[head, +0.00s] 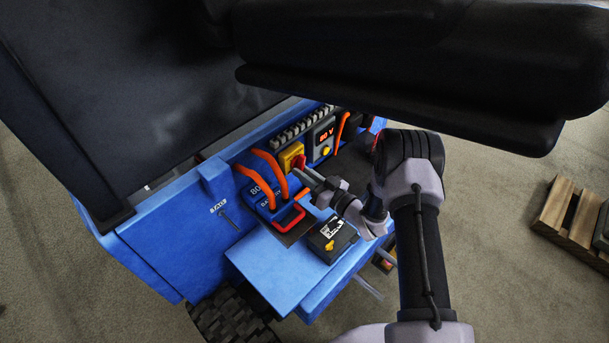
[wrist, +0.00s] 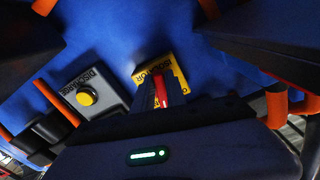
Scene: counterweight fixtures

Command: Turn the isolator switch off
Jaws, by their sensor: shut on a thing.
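The isolator switch has a yellow plate (head: 287,158) with a red handle (head: 300,161), set in the blue truck body in the head view. The wrist view shows the plate (wrist: 148,72) lettered "ISOLATOR" and the red handle (wrist: 161,90) pointing along the picture's height. My gripper (head: 304,176) reaches in from the right and is shut on the red handle. Its jaws hide part of the handle and plate in the wrist view (wrist: 165,98).
A panel with a yellow discharge button (wrist: 86,97) and a lit display (head: 326,134) sits beside the switch. Orange cables (head: 268,160) loop near the blue battery. A black box (head: 332,237) lies on the blue step (head: 270,265). A dark seat (head: 400,60) overhangs above.

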